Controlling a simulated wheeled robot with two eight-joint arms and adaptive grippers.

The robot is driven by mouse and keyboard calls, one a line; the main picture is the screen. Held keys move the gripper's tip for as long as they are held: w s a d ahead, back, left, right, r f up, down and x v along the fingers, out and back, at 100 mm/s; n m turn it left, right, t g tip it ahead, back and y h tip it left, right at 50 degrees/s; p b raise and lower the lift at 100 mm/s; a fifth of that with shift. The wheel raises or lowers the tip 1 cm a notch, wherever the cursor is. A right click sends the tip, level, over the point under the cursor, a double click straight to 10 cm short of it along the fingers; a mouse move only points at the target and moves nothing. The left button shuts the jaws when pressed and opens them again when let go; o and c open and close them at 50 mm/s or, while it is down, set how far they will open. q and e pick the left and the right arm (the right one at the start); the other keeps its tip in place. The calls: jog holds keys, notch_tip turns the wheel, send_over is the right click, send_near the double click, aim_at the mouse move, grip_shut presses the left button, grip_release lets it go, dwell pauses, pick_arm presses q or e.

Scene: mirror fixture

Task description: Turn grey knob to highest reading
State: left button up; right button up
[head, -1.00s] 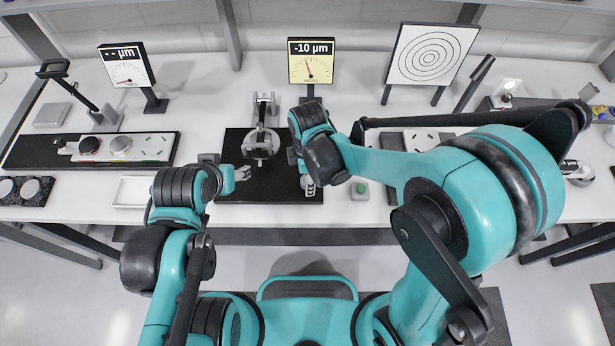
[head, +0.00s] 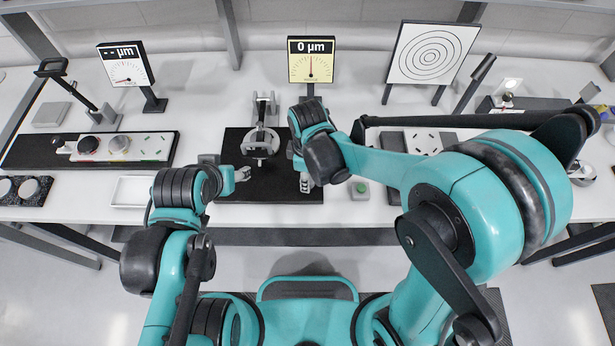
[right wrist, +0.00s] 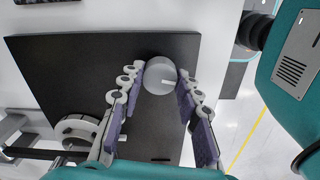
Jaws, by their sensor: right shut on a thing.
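A grey metal fixture (head: 261,140) stands on the plate between my grippers. Another display (head: 126,66) at the left shows dashes. A target board (head: 432,53) stands at the back right. A white tray (head: 130,191) and a green button box (head: 360,189) flank the plate.

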jog(key=m, duration=0.4)
jog(key=shift+m, duration=0.3)
jog(key=m+b, duration=0.1)
jog(key=m, duration=0.3)
jog(key=shift+m, duration=0.3)
jog(key=m, duration=0.9)
jog(key=shift+m, duration=0.3)
jog(key=o, duration=1.2)
jog(key=shift+c, duration=0.2)
notch_tip(320, 180, up, 12)
